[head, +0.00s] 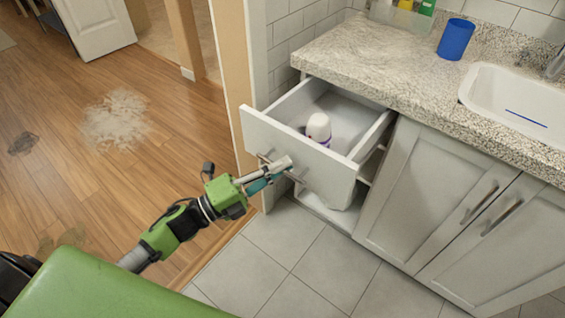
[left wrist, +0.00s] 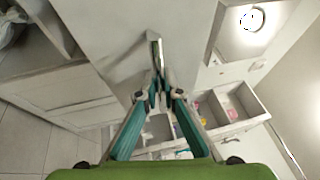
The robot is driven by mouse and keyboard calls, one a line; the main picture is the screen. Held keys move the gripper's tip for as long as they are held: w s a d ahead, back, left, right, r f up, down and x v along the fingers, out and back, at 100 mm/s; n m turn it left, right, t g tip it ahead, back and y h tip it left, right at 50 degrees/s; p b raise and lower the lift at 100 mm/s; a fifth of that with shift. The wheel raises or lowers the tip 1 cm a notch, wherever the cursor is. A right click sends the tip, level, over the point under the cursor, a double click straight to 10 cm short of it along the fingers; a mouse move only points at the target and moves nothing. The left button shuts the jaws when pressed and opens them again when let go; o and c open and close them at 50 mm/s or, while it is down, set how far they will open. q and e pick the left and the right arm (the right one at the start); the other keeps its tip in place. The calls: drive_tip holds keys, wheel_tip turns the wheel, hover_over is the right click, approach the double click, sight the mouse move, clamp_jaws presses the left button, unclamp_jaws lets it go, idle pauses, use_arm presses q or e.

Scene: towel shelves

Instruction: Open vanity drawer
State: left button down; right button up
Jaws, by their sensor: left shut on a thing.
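The vanity drawer (head: 310,157) is pulled well out from under the counter in the head view. A white bottle (head: 319,127) with some purple low on it stands inside. My left gripper (head: 273,174), on a green arm, is at the drawer's front panel and shut on its metal handle. In the left wrist view, the teal fingers of the left gripper (left wrist: 161,92) close around the metal handle (left wrist: 155,50). The gripper covers part of the handle in the head view. My right gripper is in neither view.
The granite counter (head: 350,55) carries a blue cup (head: 456,39) and a white sink (head: 515,100). Closed cabinet doors (head: 440,205) stand right of the drawer. Grey floor tiles (head: 290,240) in front are clear. A wooden wall edge (head: 232,80) stands left of the vanity.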

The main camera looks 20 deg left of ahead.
use_arm(q)
drive_tip(key=shift+s+a, duration=0.25)
drive_tip(key=shift+s, duration=0.4)
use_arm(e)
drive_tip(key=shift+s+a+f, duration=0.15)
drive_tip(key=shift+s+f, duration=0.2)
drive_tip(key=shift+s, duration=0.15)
use_arm(q)
drive_tip(key=c, duration=2.4)
unclamp_jaws()
drive_tip(key=shift+c, duration=0.2)
drive_tip(key=shift+a, duration=0.1)
drive_tip(key=v, duration=1.2)
drive_tip(key=shift+f, duration=0.1)
